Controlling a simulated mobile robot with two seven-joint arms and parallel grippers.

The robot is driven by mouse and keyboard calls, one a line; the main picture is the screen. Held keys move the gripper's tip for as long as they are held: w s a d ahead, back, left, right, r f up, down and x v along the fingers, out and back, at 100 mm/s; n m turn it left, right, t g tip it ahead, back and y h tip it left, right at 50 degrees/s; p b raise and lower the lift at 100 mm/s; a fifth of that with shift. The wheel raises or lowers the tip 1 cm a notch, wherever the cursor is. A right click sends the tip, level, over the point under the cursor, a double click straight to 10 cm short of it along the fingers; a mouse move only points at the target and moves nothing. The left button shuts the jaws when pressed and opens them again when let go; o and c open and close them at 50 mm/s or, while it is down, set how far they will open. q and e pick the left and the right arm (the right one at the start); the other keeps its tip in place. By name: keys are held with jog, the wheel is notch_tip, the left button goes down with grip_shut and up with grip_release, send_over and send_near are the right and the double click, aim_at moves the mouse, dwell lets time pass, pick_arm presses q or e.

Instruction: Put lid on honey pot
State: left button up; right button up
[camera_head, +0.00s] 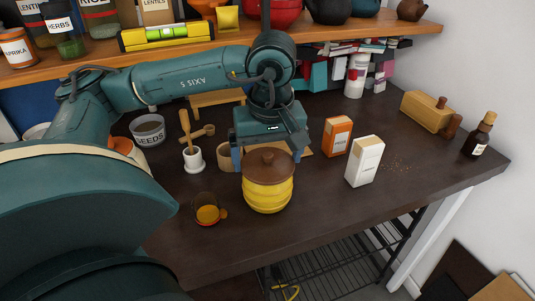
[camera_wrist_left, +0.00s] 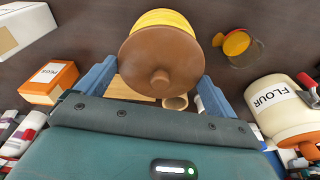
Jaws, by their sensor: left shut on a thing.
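The honey pot (camera_head: 268,196) is yellow and ribbed and stands on the dark table. The brown round lid (camera_head: 266,165) with a small knob is at the top of the pot. In the left wrist view the lid (camera_wrist_left: 160,55) covers most of the pot (camera_wrist_left: 163,18), whose yellow edge shows beyond it. I cannot tell whether the lid is fully seated. My left gripper (camera_head: 268,151) reaches down from behind, its fingers on either side of the lid. In the left wrist view the gripper (camera_wrist_left: 157,82) is shut on the lid. My right gripper is not in view.
A glass of amber liquid (camera_head: 208,213) stands left of the pot, with a mortar and pestle (camera_head: 193,160) behind it. An orange box (camera_head: 337,136) and a white carton (camera_head: 365,161) stand to the right. The table front right is clear.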

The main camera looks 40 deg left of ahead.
pick_arm(q)
jog(key=shift+f+b, duration=0.35)
jog(key=shift+b, duration=0.05)
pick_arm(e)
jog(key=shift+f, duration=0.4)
pick_arm(q)
jog(key=o, duration=0.6)
jog(key=shift+o, duration=0.2)
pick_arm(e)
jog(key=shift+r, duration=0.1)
pick_arm(q)
jog(key=shift+d+r, duration=0.1)
jog(key=shift+r, duration=0.75)
notch_tip(320, 180, up, 11)
jog(key=s+d+p, duration=0.1)
jog(key=p, duration=0.4)
jog(key=shift+d+r, duration=0.2)
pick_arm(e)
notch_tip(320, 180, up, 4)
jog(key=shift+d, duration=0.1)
